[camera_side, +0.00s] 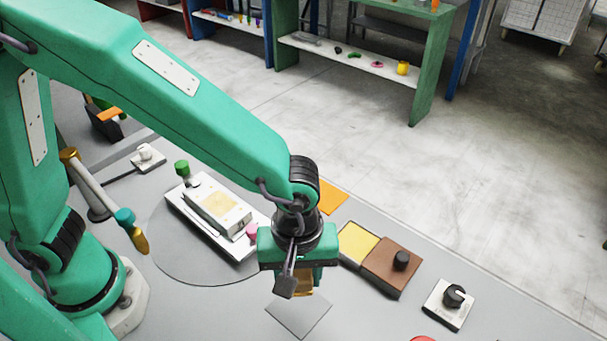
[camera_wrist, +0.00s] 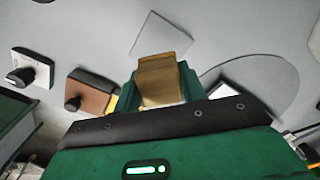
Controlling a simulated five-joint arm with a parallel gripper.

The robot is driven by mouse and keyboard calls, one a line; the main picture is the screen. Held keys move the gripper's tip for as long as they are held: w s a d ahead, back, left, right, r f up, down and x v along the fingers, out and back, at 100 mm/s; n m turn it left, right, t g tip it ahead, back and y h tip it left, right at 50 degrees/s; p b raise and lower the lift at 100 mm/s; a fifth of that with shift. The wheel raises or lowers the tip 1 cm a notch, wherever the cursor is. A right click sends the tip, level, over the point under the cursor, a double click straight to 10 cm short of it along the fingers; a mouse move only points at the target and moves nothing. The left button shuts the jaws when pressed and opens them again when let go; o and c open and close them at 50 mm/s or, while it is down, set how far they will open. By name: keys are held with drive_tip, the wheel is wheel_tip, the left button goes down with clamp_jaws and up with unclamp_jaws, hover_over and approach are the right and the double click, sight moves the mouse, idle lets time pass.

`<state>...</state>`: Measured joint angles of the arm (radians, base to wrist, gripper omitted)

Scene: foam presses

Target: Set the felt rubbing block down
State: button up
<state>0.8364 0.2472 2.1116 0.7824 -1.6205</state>
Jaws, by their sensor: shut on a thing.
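My gripper (camera_side: 300,274) points down and is shut on the felt rubbing block (camera_side: 304,284), a tan-brown block mostly hidden behind the gripper in the side view. In the wrist view the block (camera_wrist: 160,82) sits between the two green fingers of my gripper (camera_wrist: 161,88). A thin grey square (camera_side: 299,317) lies flat on the table just beside and below the block. In the wrist view the grey square (camera_wrist: 160,36) shows beyond the block's far end. The block appears to be above the table; its underside is hidden, so I cannot tell how high.
A white press with a cream pad (camera_side: 220,204) stands on a round grey plate (camera_side: 185,269) at left. A yellow block (camera_side: 356,242) and a brown block with a black knob (camera_side: 387,266) sit at right, near a dial box (camera_side: 446,306). An orange sheet (camera_side: 332,197) lies behind.

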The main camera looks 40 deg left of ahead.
sight(299, 308)
drive_tip(key=shift+f, duration=4)
drive_tip(key=shift+f, duration=0.15)
drive_tip(key=o, duration=0.9)
drive_tip(key=shift+o, duration=0.2)
drive_tip(key=shift+r, duration=6.2)
